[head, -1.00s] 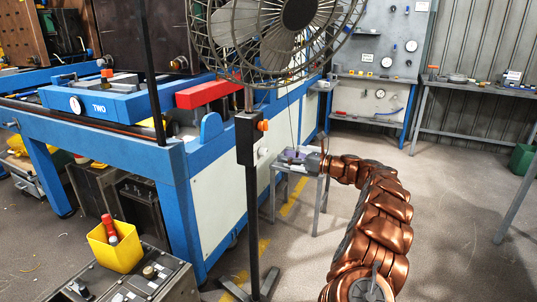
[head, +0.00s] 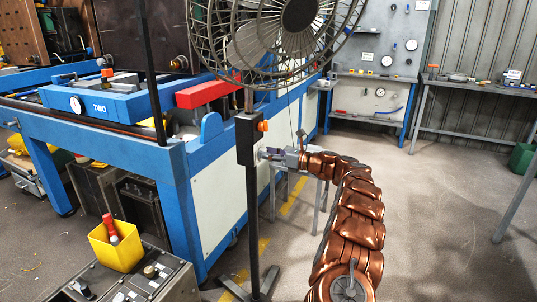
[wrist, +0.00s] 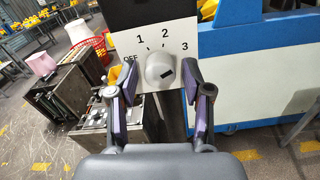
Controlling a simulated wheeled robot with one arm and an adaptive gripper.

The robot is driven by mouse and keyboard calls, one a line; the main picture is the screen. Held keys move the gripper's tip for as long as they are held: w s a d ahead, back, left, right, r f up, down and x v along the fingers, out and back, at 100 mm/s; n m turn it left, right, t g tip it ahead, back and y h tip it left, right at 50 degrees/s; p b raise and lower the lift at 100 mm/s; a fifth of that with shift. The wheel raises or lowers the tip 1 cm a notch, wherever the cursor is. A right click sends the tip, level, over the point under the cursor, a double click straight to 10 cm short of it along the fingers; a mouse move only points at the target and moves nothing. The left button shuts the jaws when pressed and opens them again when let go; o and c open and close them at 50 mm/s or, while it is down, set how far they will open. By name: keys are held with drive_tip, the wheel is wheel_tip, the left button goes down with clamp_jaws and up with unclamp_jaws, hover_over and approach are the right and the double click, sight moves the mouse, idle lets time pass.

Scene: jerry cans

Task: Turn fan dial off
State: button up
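The fan (head: 300,15) stands on a dark pole, with a black control box (head: 247,138) partway down. In the wrist view, the box's white panel (wrist: 182,36) carries the marks OFF, 1, 2 and 3. A round pale grey dial (wrist: 158,68) sits below these marks, with a dark mark toward its lower right. My gripper (wrist: 160,70) is open, one finger on each side of the dial with visible gaps. In the head view, my gripper (head: 270,153) is at the box's right side and hides most of the dial.
A blue-framed bench (head: 190,150) stands behind the pole. A yellow bin (head: 116,246) rests at lower left. The floor at right is open.

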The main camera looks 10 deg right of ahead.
clamp_jaws()
drive_tip(key=shift+b, duration=0.3)
drive_tip(key=shift+f+n+b, duration=0.2)
drive_tip(key=shift+n+b, duration=8.95)
drive_tip(key=shift+n, duration=4.25)
drive_tip(key=shift+o, duration=1.4)
unclamp_jaws()
drive_tip(key=shift+r, duration=0.1)
